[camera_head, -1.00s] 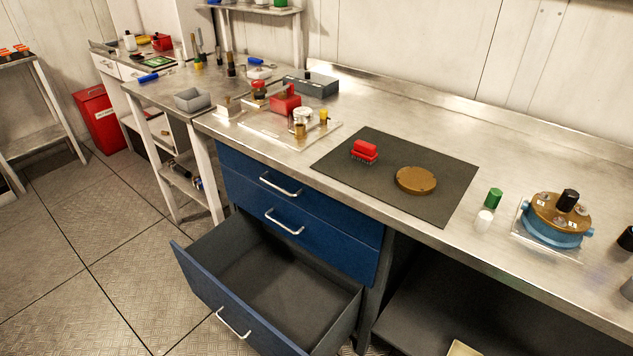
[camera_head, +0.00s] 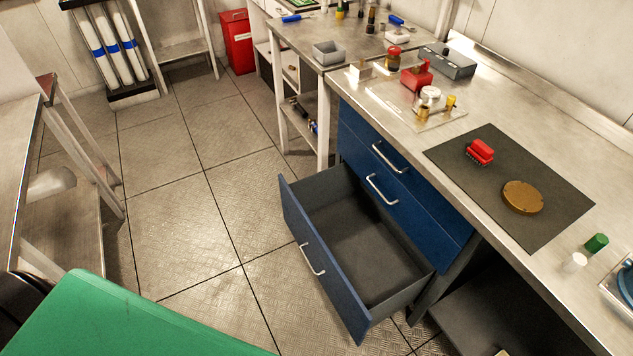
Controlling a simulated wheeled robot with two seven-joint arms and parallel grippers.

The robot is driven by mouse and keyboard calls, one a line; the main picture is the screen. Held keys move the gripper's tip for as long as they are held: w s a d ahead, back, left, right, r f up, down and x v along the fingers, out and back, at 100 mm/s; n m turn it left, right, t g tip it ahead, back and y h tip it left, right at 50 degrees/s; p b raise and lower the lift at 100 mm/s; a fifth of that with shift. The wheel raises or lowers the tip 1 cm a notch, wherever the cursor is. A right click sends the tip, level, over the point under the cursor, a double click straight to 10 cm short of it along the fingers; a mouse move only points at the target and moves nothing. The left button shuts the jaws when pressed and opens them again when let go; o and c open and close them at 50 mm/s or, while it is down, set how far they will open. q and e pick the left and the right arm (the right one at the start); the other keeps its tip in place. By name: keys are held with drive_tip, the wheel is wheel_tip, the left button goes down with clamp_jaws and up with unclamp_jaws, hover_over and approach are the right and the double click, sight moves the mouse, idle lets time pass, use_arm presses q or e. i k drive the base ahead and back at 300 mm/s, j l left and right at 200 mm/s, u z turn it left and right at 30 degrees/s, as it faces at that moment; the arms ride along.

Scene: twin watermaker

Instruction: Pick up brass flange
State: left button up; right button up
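The brass flange (camera_head: 522,197) is a flat round brass-brown disc. It lies flat on a dark grey mat (camera_head: 535,232) on the steel workbench, at the right of the head view. A red brush (camera_head: 480,152) with dark bristles lies on the same mat, up and left of the flange and apart from it. Neither of my grippers shows in the view.
The bottom drawer (camera_head: 330,262) of the blue cabinet stands open and empty below the bench. A green surface (camera_head: 140,320) fills the lower left. A green cap (camera_head: 597,243) and white cap (camera_head: 574,262) stand right of the mat. Floor between is clear.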

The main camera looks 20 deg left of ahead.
sight(521, 196)
drive_tip(key=u, duration=0.7)
drive_tip(key=z, duration=1.45)
